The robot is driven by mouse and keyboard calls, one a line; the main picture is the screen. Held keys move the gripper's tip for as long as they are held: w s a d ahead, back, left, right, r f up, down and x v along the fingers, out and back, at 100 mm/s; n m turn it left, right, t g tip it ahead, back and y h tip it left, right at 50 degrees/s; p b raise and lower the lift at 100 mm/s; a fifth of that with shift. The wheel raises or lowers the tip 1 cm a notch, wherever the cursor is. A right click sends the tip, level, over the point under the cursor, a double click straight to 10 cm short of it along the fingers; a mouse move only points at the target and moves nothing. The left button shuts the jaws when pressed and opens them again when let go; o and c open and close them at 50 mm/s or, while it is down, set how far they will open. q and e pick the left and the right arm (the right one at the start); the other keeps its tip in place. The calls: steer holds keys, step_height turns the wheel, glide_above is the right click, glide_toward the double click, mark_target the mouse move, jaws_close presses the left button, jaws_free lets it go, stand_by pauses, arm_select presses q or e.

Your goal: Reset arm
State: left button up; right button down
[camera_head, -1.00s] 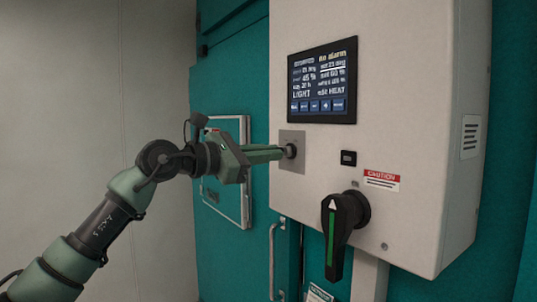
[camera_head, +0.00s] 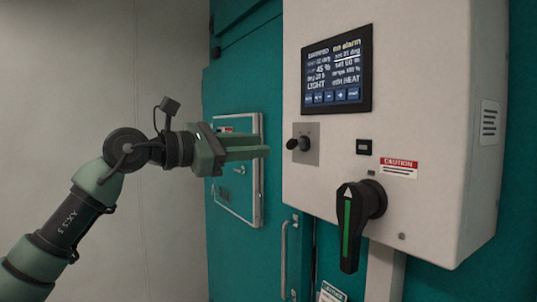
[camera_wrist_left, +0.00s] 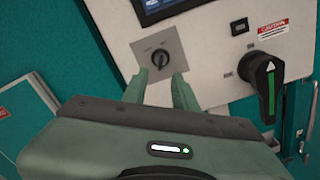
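My left gripper (camera_head: 266,152) is in front of the control box, just left of a small black knob (camera_head: 298,144) on a grey plate, and apart from it. In the left wrist view the two green fingers (camera_wrist_left: 160,88) stand apart with nothing between them, and the knob (camera_wrist_left: 160,59) shows just beyond their tips. My left arm (camera_head: 70,215) comes in from the lower left. My right gripper is in neither view.
The white control box (camera_head: 420,60) carries a lit screen (camera_head: 337,77), a caution label (camera_head: 398,167) and a large black rotary handle (camera_head: 355,215) with a green stripe. A teal door with a framed panel (camera_head: 258,185) and a vertical pull handle (camera_head: 285,260) is behind. Free room lies left, before the pale wall.

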arm_select(q)
steer(key=shift+s+a, duration=0.15)
steer(key=shift+s, duration=0.05)
